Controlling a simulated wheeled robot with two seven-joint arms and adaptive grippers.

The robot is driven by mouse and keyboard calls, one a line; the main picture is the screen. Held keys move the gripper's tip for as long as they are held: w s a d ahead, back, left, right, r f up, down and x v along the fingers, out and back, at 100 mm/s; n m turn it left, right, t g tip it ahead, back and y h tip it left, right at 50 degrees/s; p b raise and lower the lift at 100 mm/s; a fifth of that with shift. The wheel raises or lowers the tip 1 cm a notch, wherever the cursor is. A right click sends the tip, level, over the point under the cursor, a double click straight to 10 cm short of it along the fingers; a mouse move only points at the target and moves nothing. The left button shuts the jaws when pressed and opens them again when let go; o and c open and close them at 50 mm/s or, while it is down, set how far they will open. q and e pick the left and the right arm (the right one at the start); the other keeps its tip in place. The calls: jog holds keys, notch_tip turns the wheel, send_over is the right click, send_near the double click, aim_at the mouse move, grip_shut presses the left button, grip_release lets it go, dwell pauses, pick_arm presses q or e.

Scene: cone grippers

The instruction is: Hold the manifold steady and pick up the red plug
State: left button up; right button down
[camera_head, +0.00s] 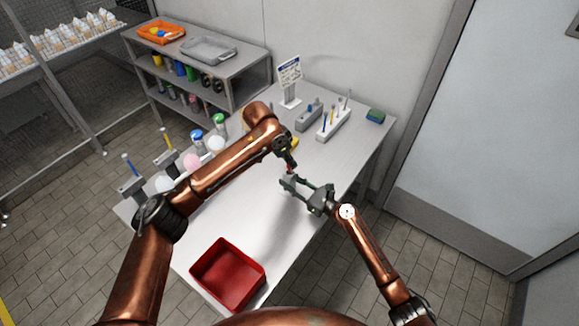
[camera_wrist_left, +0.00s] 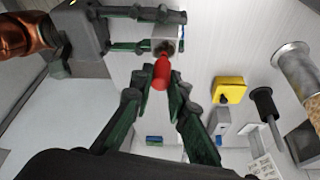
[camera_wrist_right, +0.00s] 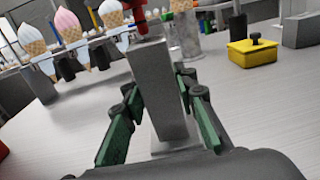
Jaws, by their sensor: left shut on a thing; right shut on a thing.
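The manifold is a grey block standing upright in the right wrist view (camera_wrist_right: 157,90), with its hole side facing the left wrist view (camera_wrist_left: 168,32). My right gripper (camera_wrist_right: 160,118) is shut on it, one finger on each side; in the head view the gripper (camera_head: 300,188) is above the table. The red plug (camera_wrist_left: 161,73) is between the fingertips of my left gripper (camera_wrist_left: 162,84), which is shut on it. The plug is at the manifold's top end, also seen in the right wrist view (camera_wrist_right: 138,16). I cannot tell whether its tip is inside the hole.
A yellow block with a black knob (camera_wrist_right: 252,50) is on the table behind the grippers. Ice-cream cones in stands (camera_wrist_right: 72,28) are at left. A red bin (camera_head: 228,273) is at the table's near end; clear tabletop lies between bin and grippers.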

pick_arm(q)
notch_tip(320, 180, up, 7)
pick_arm(e)
jog(key=c, duration=1.5)
grip_release()
jog(key=shift+o, duration=0.2)
jog(key=shift+s+d, duration=0.1)
jog(key=v, duration=1.1)
jog(key=shift+s+d, duration=0.25)
jog(key=shift+d, duration=0.05)
